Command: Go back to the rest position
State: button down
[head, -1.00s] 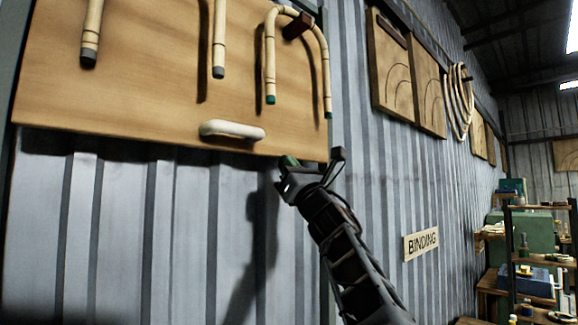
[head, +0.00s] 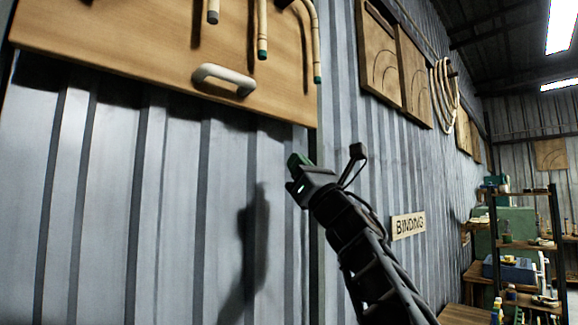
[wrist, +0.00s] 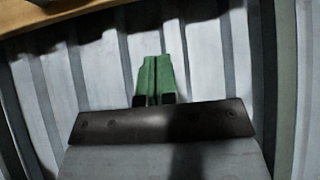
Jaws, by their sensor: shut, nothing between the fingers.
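The arm runs from the gripper down to the lower right. It looks clear of the wall and casts a shadow on it.
The wooden board (head: 120,40) carries bent rattan pieces (head: 262,30) and a pale handle (head: 224,77). To the right are panels (head: 385,65), hanging coils (head: 442,95), a BINDING sign (head: 408,226) and a loaded shelf (head: 525,245). The grey corrugated wall (head: 100,190) stands close.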

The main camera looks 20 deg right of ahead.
jog(key=shift+s+d+f, duration=0.15)
jog(key=shift+s+f, duration=0.15)
jog(key=shift+f, duration=0.05)
